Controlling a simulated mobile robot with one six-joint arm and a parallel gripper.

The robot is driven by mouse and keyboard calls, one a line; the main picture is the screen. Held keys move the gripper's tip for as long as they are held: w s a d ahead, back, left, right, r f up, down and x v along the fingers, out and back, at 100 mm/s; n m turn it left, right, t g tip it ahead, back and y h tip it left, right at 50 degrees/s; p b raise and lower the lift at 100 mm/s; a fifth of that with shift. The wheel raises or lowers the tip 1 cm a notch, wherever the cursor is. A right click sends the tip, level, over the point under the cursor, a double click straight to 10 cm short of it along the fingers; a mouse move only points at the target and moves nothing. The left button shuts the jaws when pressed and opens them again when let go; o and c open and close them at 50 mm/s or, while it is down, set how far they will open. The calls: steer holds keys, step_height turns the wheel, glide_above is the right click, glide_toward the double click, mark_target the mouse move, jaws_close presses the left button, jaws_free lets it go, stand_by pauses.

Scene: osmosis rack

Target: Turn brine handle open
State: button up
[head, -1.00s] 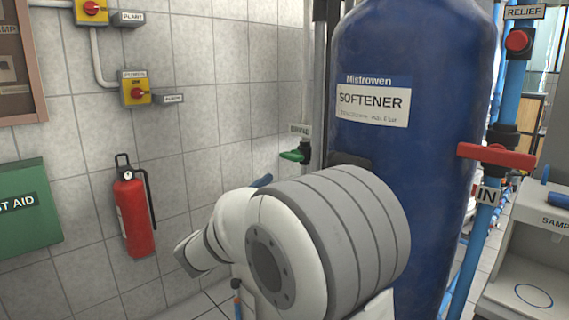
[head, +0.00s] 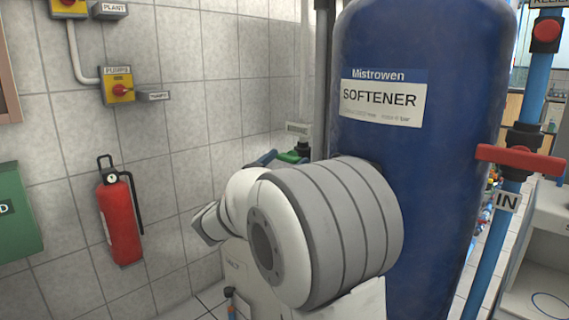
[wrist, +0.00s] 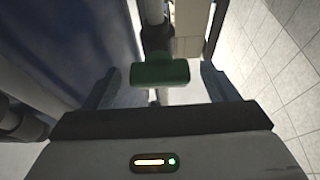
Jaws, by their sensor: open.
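The green brine handle (head: 289,157) sits on a pipe beside the softener tank, below a small label (head: 298,128) that seems to read brine. In the wrist view the green handle (wrist: 160,73) lies crosswise between my two open fingers, with a gap on each side. My gripper (wrist: 160,82) is open and holds nothing. In the head view my arm hides most of the gripper; a bluish finger part shows just left of the handle.
The large blue softener tank (head: 415,180) stands close to the right of the handle. A red IN handle (head: 520,159) is further right. The tiled wall at left carries a fire extinguisher (head: 121,220) and a pumps switch (head: 118,88).

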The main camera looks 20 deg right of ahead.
steer(key=shift+c, duration=0.2)
steer(key=c, duration=1)
steer(key=shift+o, duration=0.2)
